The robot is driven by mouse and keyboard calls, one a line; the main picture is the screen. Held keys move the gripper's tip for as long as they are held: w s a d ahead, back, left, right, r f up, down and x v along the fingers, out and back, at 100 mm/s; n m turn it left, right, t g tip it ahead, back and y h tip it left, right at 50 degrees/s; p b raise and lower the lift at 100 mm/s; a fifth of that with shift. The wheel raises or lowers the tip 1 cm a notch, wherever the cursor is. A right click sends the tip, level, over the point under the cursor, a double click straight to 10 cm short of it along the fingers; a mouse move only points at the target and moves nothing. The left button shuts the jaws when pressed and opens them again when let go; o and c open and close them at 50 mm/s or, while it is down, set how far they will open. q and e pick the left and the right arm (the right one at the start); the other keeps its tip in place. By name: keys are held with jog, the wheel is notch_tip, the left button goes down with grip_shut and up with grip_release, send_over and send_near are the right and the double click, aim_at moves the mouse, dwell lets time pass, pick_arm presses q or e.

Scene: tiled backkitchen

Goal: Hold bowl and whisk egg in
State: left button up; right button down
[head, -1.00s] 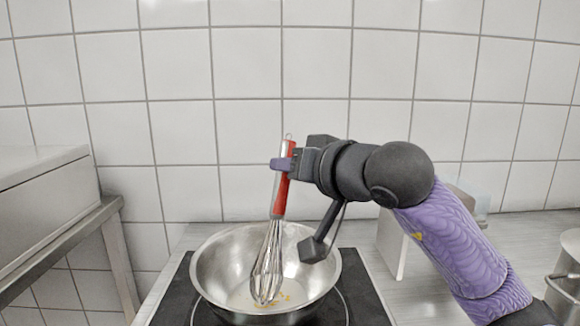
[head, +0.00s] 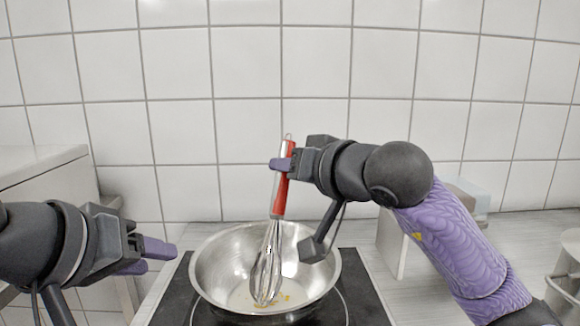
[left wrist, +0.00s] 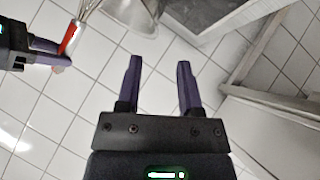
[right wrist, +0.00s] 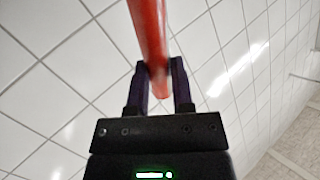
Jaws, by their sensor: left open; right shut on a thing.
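A shiny metal bowl (head: 215,262) stands on the black hob, with yellow egg (head: 286,297) at its bottom. The whisk (head: 279,200) has a red and silver handle and stands nearly upright, its wire loops down inside the bowl. My right gripper (head: 284,164) is shut on the whisk's handle above the bowl. The red handle also shows between its fingers in the right wrist view (right wrist: 150,40). My left gripper (head: 160,255) is open and empty, left of the bowl and apart from it. Its two spread fingers show in the left wrist view (left wrist: 160,85).
The black hob (head: 362,298) lies on a grey counter (head: 440,285). A metal table or unit (head: 50,165) stands at the left. A pale box-like block (head: 392,245) and a metal pot (head: 565,290) are at the right. A white tiled wall is behind.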

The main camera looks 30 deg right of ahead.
aim_at(205, 265)
pick_arm(q)
jog(key=x, duration=0.7)
jog(key=shift+w+d+f, duration=0.1)
jog(key=shift+w, duration=0.1)
grip_shut()
